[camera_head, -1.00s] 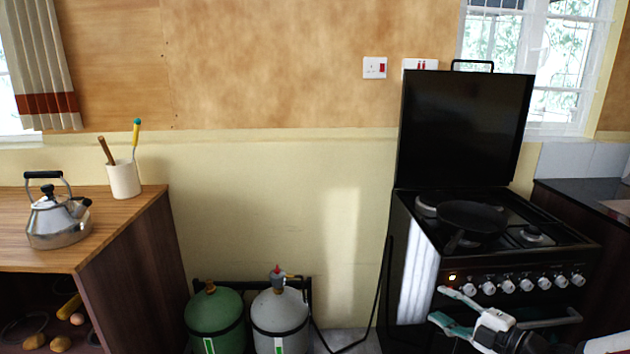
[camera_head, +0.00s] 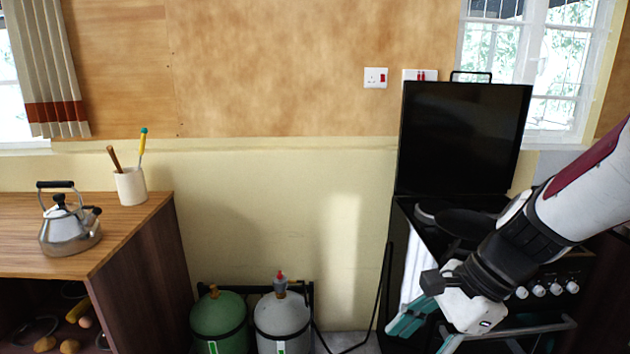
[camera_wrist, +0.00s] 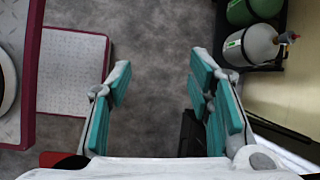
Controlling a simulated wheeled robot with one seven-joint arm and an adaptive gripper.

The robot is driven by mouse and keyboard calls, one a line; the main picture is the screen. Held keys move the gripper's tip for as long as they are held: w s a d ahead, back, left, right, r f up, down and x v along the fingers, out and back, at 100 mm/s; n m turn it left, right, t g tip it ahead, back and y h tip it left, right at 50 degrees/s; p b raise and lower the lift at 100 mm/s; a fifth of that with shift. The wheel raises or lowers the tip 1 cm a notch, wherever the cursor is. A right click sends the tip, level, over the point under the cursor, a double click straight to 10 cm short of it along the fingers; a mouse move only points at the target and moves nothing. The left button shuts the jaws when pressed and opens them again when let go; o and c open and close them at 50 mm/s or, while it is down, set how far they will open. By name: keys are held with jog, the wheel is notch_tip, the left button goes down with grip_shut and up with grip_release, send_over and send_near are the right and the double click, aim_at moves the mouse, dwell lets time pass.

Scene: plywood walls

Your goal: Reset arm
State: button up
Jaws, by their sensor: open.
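My gripper (camera_head: 428,330) is at the lower right of the head view, in front of the stove, pointing down and to the left. Its teal finger pads are apart with nothing between them. In the wrist view my gripper (camera_wrist: 160,105) is open above bare grey floor. My white and dark red arm reaches in from the right edge and hides part of the stove.
The black stove (camera_head: 400,215) carries a frying pan (camera_head: 462,222), partly hidden by my arm. A green cylinder (camera_head: 218,318) and a grey cylinder (camera_head: 283,320) stand by the wall. A kettle (camera_head: 70,232) and a utensil cup (camera_head: 131,187) stand on the wooden counter (camera_head: 110,225).

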jog(key=s+d+r+n+t+h+p, duration=0.1)
jog(key=s+d+r+n+h, duration=0.1)
jog(key=s+r+n, duration=0.3)
jog(key=s+d+r+n+t+h+p, duration=0.1)
jog(key=s+d+r+n+t+h, duration=0.1)
jog(key=s+r+n, duration=0.4)
jog(key=s+n+h, duration=0.1)
jog(key=s+n, duration=0.2)
jog(key=n, duration=0.2)
jog(key=shift+d+r+h, duration=0.3)
jog(key=shift+d+h, duration=0.05)
jog(key=shift+h, duration=0.05)
